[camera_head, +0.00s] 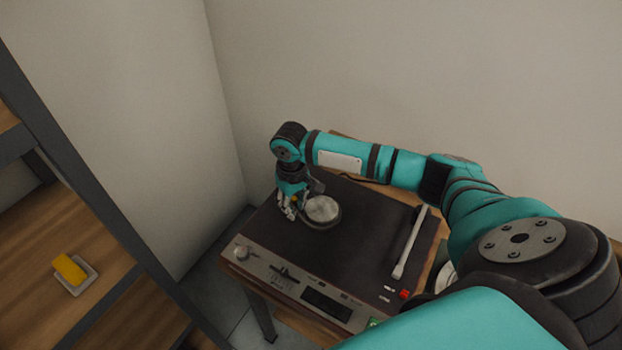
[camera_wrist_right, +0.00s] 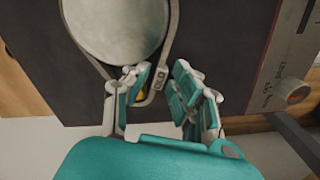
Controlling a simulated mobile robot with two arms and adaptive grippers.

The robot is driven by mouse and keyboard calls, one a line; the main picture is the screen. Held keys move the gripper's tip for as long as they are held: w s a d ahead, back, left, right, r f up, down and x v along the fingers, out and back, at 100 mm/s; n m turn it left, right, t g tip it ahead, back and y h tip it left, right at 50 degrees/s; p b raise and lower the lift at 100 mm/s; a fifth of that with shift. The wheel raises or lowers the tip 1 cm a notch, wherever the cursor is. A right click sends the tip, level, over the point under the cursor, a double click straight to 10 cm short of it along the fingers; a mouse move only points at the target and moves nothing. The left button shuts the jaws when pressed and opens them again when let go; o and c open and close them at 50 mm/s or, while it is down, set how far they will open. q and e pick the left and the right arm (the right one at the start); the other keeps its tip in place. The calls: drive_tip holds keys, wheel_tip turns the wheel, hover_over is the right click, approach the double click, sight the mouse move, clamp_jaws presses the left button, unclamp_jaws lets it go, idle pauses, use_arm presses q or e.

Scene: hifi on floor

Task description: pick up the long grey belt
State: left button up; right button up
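The grey belt (camera_wrist_right: 174,30) shows in the right wrist view, running around the round metal platter (camera_wrist_right: 115,25) and down towards a small yellow-orange pulley (camera_wrist_right: 141,96). A part of it reads "OLD". My right gripper (camera_wrist_right: 158,70) points down over the deck beside the platter. Its fingers are apart, with the lettered part of the belt showing between them; whether they touch it I cannot tell. In the head view my right gripper (camera_head: 287,207) is at the left of the platter (camera_head: 322,210), and the belt is too small to make out clearly. My left gripper is out of view.
The turntable (camera_head: 350,245) has a pale tone arm (camera_head: 411,242) on its right and knobs along its front. It stands on a wooden table against the wall. A shelf at the left holds a yellow object (camera_head: 69,269) on a small dish.

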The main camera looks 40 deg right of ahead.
drive_tip(key=shift+f, duration=0.25)
clamp_jaws()
drive_tip(key=shift+r, duration=0.15)
